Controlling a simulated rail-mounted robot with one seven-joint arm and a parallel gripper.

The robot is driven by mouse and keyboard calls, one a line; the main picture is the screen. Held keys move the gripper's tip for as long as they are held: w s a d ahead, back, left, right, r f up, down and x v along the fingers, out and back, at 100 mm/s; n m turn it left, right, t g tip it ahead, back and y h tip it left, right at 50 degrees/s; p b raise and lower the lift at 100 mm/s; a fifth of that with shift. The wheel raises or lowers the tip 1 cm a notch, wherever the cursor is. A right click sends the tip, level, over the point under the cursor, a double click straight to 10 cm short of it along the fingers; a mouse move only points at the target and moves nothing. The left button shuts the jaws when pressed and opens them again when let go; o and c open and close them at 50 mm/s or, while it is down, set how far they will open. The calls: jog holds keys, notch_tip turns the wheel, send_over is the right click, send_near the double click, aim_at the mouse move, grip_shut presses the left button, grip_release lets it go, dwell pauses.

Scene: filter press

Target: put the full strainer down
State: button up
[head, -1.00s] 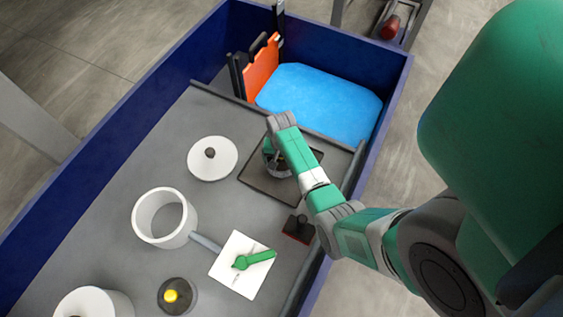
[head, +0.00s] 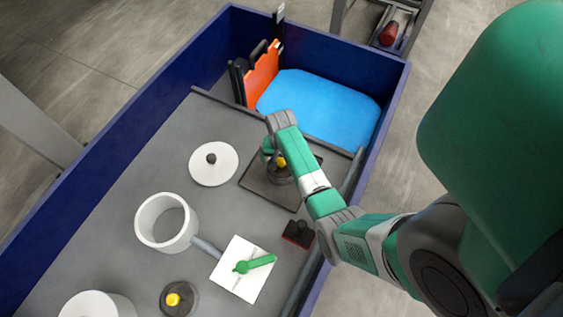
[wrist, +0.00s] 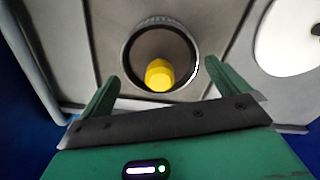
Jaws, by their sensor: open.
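The strainer (head: 281,176), a round dark vessel with a yellow knob (wrist: 159,75), sits on the dark square tray (head: 256,186) at the back of the grey worktop. My gripper (head: 268,150) is just above it, partly hiding it in the head view. In the wrist view my gripper (wrist: 165,86) is open, its green fingers apart on either side of the knob and not touching it. The strainer's round rim shows beyond the fingertips. I cannot make out its contents.
A white lid (head: 214,172) lies left of the tray; a white pot (head: 148,236) stands nearer. A red-black block (head: 298,232), white sheet with green tool (head: 240,285), second yellow-knobbed vessel (head: 184,308) and blue pad (head: 325,105) are around. Blue walls (head: 110,145) enclose the worktop.

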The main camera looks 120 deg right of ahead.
notch_tip(320, 180, up, 6)
jog(key=shift+r+p, duration=0.2)
jog(key=shift+p, duration=0.7)
